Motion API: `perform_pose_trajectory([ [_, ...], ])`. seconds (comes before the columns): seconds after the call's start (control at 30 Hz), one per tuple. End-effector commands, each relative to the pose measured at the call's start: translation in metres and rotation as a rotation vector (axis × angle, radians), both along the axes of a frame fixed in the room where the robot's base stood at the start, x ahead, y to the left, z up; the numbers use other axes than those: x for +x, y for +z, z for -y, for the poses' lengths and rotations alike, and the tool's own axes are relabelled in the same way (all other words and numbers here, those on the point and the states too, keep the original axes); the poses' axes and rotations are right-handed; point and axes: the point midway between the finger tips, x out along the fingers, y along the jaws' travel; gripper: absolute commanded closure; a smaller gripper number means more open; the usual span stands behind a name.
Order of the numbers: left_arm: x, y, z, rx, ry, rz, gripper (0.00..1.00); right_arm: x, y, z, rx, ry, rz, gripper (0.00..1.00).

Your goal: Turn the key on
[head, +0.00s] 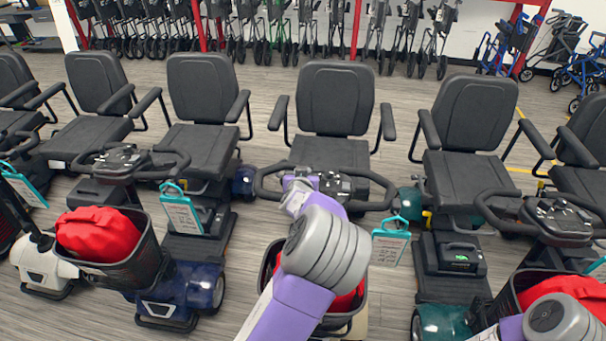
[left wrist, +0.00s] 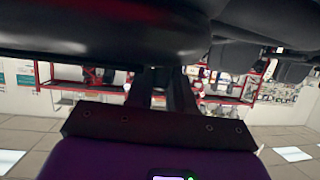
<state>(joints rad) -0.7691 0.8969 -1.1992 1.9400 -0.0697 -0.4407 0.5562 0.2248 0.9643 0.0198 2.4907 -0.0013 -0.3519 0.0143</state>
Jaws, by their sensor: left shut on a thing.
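The middle scooter's console (head: 340,186) sits between its looped black handlebars. My left gripper (head: 302,180) reaches over the left part of this console, and my forearm comes up from below. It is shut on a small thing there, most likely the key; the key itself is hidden. In the left wrist view my gripper's dark fingers (left wrist: 166,90) run up to a large black surface (left wrist: 110,35) of the scooter, and their tips are hidden. My right arm shows only at the lower right of the head view; its gripper is out of the picture.
More scooters stand on both sides, with black seats (head: 325,97) behind. A red bag (head: 98,232) fills the left scooter's basket. Teal-edged tags (head: 391,246) hang from handlebars. Folded walkers (head: 340,30) line the back. My forearm covers much of the middle scooter's basket.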

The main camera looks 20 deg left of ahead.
Motion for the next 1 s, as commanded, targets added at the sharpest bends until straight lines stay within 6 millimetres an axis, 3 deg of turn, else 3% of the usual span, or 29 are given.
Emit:
perform_pose_trajectory([
  [0.43, -0.001, 0.002, -0.006, -0.049, -0.308, 0.018, 1.0, 0.0, -0.002, 0.0, 0.0, 0.0, 0.0, 0.57],
  [1.0, 0.0, 0.002, -0.005, -0.087, -0.575, 0.026, 1.0, 0.0, 0.031, 0.0, 0.0, 0.0, 0.0, 0.57],
])
